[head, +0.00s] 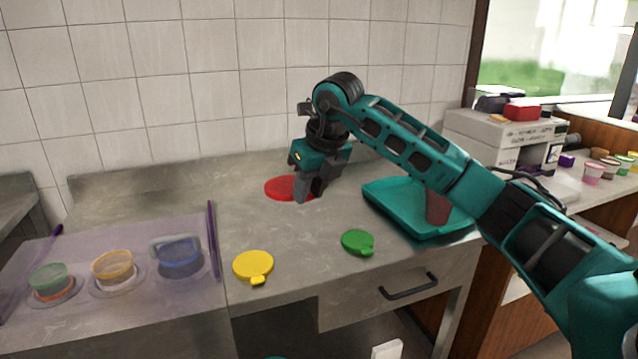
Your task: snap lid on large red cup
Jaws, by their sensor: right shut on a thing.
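A round red lid (280,188) is on or just above the grey counter, near the back wall. My right gripper (308,192) points down at the lid's right side and is shut on it. The fingers hide that part of the lid. A reddish cup (438,208) stands in the teal tray (387,203) to the right, partly hidden behind my right arm. Its top cannot be seen clearly. My left gripper is out of view.
A yellow lid (253,266) and a green lid (358,242) lie on the front of the counter. At the left, several tubs, including a blue one (180,257), sit behind a clear purple-edged panel (213,240). A grey machine (505,135) stands at the right.

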